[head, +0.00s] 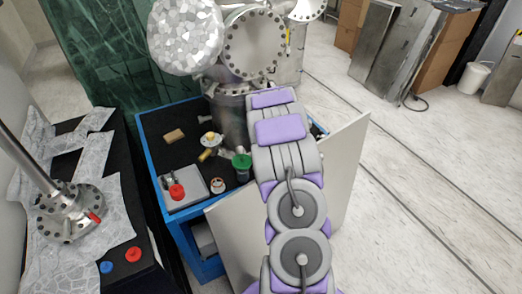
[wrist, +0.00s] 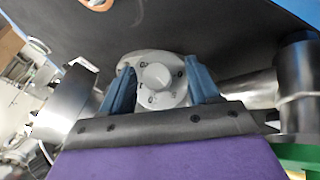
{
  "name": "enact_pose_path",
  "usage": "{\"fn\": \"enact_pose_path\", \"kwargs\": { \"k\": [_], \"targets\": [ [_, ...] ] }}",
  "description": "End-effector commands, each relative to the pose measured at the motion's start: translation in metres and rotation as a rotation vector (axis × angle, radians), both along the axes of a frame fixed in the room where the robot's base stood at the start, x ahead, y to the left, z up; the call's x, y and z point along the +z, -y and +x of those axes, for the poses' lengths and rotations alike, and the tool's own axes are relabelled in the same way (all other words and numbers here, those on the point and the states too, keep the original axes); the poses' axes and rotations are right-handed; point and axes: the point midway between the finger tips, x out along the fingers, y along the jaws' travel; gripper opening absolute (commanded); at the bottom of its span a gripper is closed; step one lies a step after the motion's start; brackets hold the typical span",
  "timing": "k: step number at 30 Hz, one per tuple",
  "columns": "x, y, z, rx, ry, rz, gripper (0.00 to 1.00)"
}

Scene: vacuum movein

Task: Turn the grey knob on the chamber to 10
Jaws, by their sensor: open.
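In the head view the metal chamber (head: 232,118) stands on the blue-edged cart (head: 143,150). My own arm reaches toward it and hides the gripper and the knob there.
On the cart lie a grey box with a red knob (head: 177,191), a green-capped item (head: 242,161) and a yellow-ended fitting (head: 209,142). A pale panel (head: 345,160) leans at the cart's right side. A black table (head: 150,268) stands left.

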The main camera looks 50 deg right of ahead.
Motion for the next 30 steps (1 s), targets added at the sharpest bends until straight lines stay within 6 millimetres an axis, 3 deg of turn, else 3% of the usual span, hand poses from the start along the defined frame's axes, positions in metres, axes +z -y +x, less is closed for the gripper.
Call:
{"fn": "enact_pose_path", "kwargs": {
  "k": [9,27,30],
  "targets": [
    [0.003,-0.01,0.0,-0.002,-0.003,-0.008,0.61],
    [0.003,-0.008,0.0,-0.001,-0.002,-0.008,0.05],
    [0.003,-0.008,0.0,-0.001,-0.003,-0.008,0.05]
  ]
}}
